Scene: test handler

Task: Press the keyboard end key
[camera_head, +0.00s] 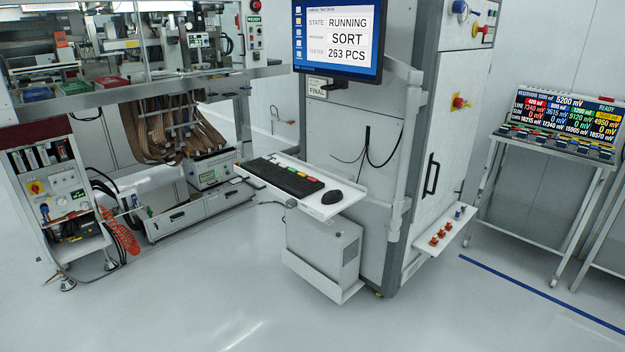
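A black keyboard (272,173) lies on a white pull-out tray (333,205) fixed to the front of a grey cabinet. Several coloured keys, green, yellow and red, show at the keyboard's right part. Key labels are too small to read, so I cannot tell which is the end key. A black mouse (332,197) sits on the tray to the right of the keyboard. A monitor (338,35) above the tray reads RUNNING, SORT and 263 PCS. Neither of my grippers is in view.
A white computer case (324,248) stands on a low shelf under the tray. A grey cabinet (440,130) rises behind it. A test machine (150,130) fills the left. A stand with a display (565,118) is at right. The floor in front (200,300) is clear.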

